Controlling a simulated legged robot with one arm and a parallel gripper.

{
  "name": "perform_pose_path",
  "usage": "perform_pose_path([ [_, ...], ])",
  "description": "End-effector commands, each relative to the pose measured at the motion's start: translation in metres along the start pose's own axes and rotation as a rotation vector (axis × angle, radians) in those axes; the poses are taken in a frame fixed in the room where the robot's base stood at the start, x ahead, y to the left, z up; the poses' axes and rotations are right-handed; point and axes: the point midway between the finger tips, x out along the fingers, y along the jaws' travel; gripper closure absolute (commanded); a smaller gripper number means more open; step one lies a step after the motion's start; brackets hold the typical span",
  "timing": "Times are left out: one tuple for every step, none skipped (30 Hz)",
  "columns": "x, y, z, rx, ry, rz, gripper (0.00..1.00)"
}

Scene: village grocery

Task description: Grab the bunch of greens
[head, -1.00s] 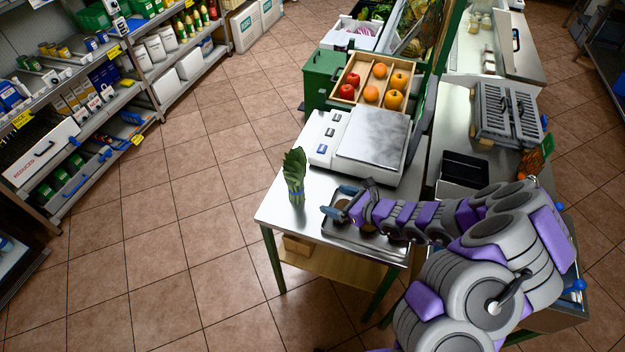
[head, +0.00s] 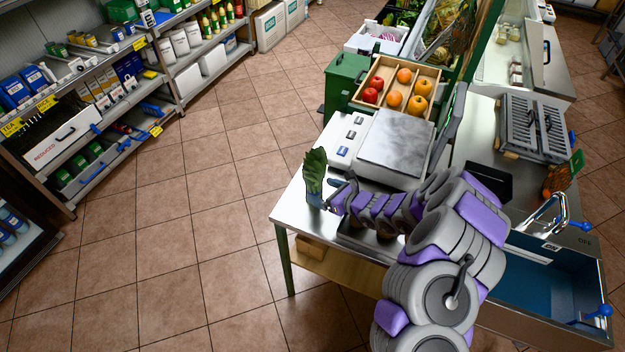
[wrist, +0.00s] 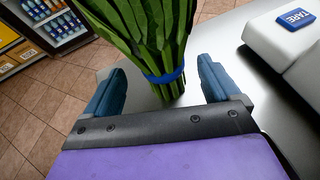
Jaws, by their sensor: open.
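The bunch of greens (head: 314,170) stands upright near the left corner of the steel counter (head: 290,205). It has dark leaves on top and a blue band around its stems. My gripper (head: 332,190) is right at the bunch, on its right side in the head view. In the wrist view the bunch (wrist: 148,40) rises just beyond and between the two blue fingers of my gripper (wrist: 160,88). The fingers are spread and not pressed on the stems. How far the stems sit inside the jaws is hard to tell.
A white scale (head: 395,143) stands behind the greens, its TARE button (wrist: 295,19) close by in the wrist view. A wooden tray (head: 430,72) of fruit and a green box (head: 343,82) are farther back. A sunken tray (head: 352,238) lies near my arm. Floor is open to the left.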

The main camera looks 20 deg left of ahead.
Motion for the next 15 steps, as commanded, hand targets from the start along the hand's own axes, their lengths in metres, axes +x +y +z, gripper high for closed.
perform_pose_path([
  [0.006, 0.0, -0.001, -0.002, 0.001, 0.002, 0.1],
  [0.011, 0.0, -0.001, -0.002, 0.001, 0.003, 0.1],
  [0.017, -0.001, -0.001, -0.002, 0.001, 0.002, 0.1],
  [0.021, -0.001, 0.0, -0.003, 0.001, 0.002, 0.1],
  [0.025, -0.001, 0.001, -0.004, 0.0, 0.003, 0.1],
  [0.031, -0.002, 0.001, -0.003, 0.001, 0.001, 0.1],
  [0.034, -0.002, 0.001, -0.003, 0.001, 0.0, 0.1],
  [0.038, -0.002, 0.001, -0.003, 0.0, 0.0, 0.1],
  [0.041, -0.001, 0.002, -0.002, 0.0, 0.0, 0.1],
  [0.043, -0.001, 0.002, -0.002, -0.001, 0.0, 0.1],
  [0.045, -0.001, 0.003, -0.001, -0.001, 0.0, 0.1],
  [0.046, -0.001, 0.003, -0.001, -0.001, 0.0, 0.1],
  [0.046, 0.0, 0.003, -0.001, -0.001, 0.0, 0.1],
  [0.046, 0.0, 0.003, 0.0, -0.001, 0.0, 0.1],
  [0.046, 0.0, 0.003, 0.0, -0.001, 0.0, 0.1],
])
